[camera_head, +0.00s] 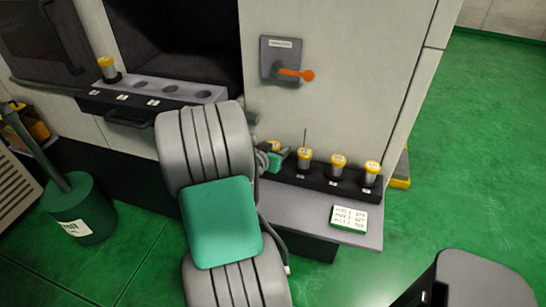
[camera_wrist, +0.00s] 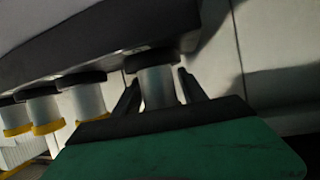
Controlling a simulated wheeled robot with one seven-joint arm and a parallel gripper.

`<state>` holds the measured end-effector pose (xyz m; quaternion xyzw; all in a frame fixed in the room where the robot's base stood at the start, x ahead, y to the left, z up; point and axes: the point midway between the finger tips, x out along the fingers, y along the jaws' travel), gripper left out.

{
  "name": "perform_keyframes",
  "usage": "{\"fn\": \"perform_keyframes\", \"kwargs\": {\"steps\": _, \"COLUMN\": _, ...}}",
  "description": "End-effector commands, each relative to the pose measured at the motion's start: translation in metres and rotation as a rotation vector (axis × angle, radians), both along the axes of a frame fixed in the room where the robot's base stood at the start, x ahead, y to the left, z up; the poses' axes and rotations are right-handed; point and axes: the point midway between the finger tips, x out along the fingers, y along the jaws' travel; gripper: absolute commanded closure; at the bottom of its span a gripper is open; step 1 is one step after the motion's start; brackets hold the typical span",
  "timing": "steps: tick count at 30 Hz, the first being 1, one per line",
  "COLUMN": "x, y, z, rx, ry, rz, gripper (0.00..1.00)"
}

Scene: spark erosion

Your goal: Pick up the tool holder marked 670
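A row of grey tool holders with yellow collars stands in a black rack (camera_head: 318,181) on a grey shelf. Three show clearly: one with a thin rod (camera_head: 304,160), a middle one (camera_head: 338,165) and a right one (camera_head: 372,174). A leftmost one (camera_head: 275,146) is partly hidden by my gripper (camera_head: 268,157). In the wrist view, my gripper (camera_wrist: 160,84) has one finger on each side of a grey cylindrical holder (camera_wrist: 158,82). The fingers look spread, with narrow gaps beside the holder; contact is not clear. The number marks are too small to read, so I cannot tell which is 670.
A drawer rack (camera_head: 150,90) at upper left holds one yellow-topped holder (camera_head: 108,67) and empty sockets. An orange-handled switch (camera_head: 296,74) is on the machine wall. A green bin (camera_head: 80,208) stands left.

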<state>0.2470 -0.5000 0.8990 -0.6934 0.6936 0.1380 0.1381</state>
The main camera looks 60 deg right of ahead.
Motion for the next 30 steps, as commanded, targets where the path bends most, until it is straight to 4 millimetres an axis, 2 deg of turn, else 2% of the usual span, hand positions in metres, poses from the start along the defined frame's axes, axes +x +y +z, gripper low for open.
{"fn": "perform_keyframes", "kwargs": {"steps": 2, "x": 0.0001, "y": 0.0001, "z": 0.0002, "rx": 0.0, "ry": 0.0, "rz": 0.0, "gripper": 0.58}}
{"fn": "perform_keyframes", "kwargs": {"steps": 18, "x": 0.0001, "y": 0.0003, "z": 0.0003, "rx": 0.0, "ry": 0.0, "rz": 0.0, "gripper": 1.0}}
{"fn": "perform_keyframes", "kwargs": {"steps": 30, "x": 0.0005, "y": -0.0003, "z": 0.0017, "rx": -0.003, "ry": -0.001, "rz": 0.001, "gripper": 1.0}}
